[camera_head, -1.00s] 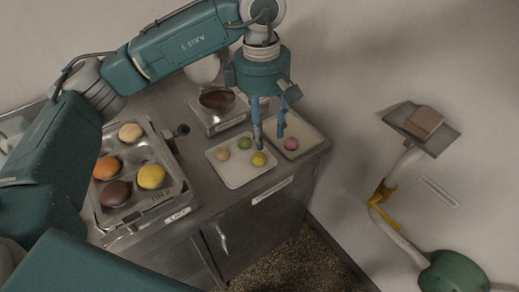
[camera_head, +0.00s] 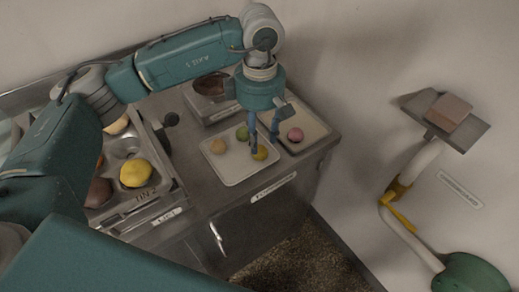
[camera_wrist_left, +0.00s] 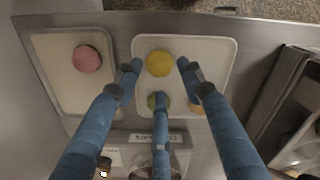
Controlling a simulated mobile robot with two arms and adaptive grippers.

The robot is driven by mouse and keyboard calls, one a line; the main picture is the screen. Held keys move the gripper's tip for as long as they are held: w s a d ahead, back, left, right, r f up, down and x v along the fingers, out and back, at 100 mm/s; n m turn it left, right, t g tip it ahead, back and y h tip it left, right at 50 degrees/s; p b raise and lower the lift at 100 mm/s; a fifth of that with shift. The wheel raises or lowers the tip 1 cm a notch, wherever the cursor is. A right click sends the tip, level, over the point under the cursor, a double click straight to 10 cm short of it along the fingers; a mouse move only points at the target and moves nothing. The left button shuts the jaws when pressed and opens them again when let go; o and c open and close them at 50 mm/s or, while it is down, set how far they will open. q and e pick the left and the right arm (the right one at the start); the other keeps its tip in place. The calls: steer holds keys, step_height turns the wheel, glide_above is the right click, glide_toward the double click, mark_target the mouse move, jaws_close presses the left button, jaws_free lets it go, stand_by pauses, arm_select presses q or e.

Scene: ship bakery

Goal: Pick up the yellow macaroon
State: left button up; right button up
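The yellow macaroon (camera_head: 260,153) is a small round yellow piece near the front right edge of a white tray (camera_head: 233,181). In the left wrist view the yellow macaroon (camera_wrist_left: 159,63) shows between the tips of the two side fingers. My left gripper (camera_head: 262,138) points down over it, fingers spread and empty; whether they touch it I cannot tell. The left gripper (camera_wrist_left: 159,76) has three blue fingers. The third finger covers part of a green macaroon (camera_head: 242,133). A beige macaroon (camera_head: 218,146) lies on the same tray. My right gripper is not in view.
A pink macaroon (camera_head: 295,134) lies on a neighbouring tray (camera_head: 312,127). A metal tin with larger round pieces, including a big yellow one (camera_head: 136,173), stands at the left. A container with dark contents (camera_head: 211,85) is behind. The counter ends at the trays' right.

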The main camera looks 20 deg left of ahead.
mark_target(260, 147)
arm_select(q)
step_height(260, 147, down, 5)
steer(key=shift+w+a+r+p, duration=0.1)
steer(key=shift+p, duration=0.9)
steer(key=c, duration=0.5)
steer(key=shift+o, duration=0.2)
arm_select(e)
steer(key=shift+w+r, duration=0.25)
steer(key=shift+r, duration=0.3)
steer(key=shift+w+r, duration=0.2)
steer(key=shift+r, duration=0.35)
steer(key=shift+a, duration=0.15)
arm_select(q)
steer(key=shift+w+r, duration=0.1)
steer(key=shift+r, duration=0.3)
step_height(260, 147, up, 19)
steer(key=b, duration=0.3)
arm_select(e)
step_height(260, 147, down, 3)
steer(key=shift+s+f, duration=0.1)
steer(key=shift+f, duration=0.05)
